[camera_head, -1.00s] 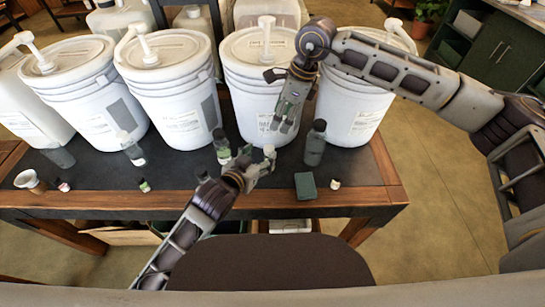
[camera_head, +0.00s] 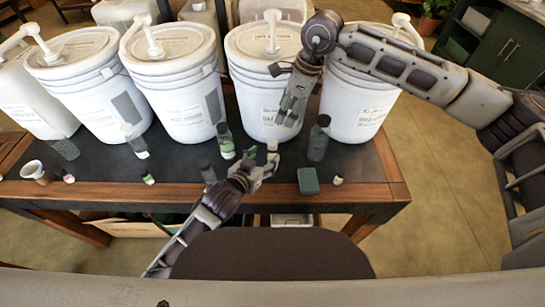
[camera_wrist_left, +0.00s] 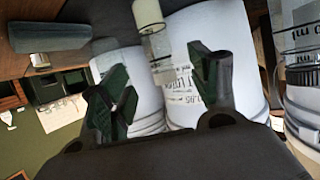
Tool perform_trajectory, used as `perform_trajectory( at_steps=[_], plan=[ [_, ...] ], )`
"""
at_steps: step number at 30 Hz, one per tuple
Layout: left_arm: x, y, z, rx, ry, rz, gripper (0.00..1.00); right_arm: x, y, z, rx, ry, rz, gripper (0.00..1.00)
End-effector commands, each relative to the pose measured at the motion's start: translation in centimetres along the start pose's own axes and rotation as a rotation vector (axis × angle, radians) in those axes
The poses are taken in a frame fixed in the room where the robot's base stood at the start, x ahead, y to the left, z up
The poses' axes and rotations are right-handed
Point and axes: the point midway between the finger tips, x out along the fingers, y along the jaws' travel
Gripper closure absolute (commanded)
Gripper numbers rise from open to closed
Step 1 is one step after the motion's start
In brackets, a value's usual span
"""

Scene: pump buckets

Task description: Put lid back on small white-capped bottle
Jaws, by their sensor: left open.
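A small bottle with a pale cap (camera_head: 272,149) stands on the dark table top just beyond my left gripper. It also shows in the left wrist view, with its cream cap (camera_wrist_left: 147,12) on top. My left gripper (camera_head: 262,165) is open and points at this bottle. In the left wrist view the green-padded fingers of my left gripper (camera_wrist_left: 162,75) are apart, and the bottle shows beyond the gap between them. My right gripper (camera_head: 289,112) hangs above the table in front of a bucket; its finger opening is unclear. I cannot make out a loose lid for certain.
Several large white pump buckets (camera_head: 175,85) line the back of the table. A green-labelled bottle (camera_head: 225,142) and a dark bottle (camera_head: 318,140) stand either side of the small bottle. A green box (camera_head: 308,181), a tiny vial (camera_head: 337,180) and a cup (camera_head: 33,170) are near the front edge.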

Motion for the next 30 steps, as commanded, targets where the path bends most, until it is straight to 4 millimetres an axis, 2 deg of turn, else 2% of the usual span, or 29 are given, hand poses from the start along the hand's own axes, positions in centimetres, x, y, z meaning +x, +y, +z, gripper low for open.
perform_trajectory(
  at_steps=[9, 30],
  plan=[
    [1.5, 0.1, 3.7, 0.0, -0.003, 0.001, 0.38, 0.0, 0.0, 0.0, 0.0, 0.0, 0.0, 0.45],
    [7.7, 0.1, 3.6, 0.0, 0.001, 0.0, 0.38, 0.0, 0.0, 0.0, 0.0, 0.0, 0.0, 0.45]
  ],
)
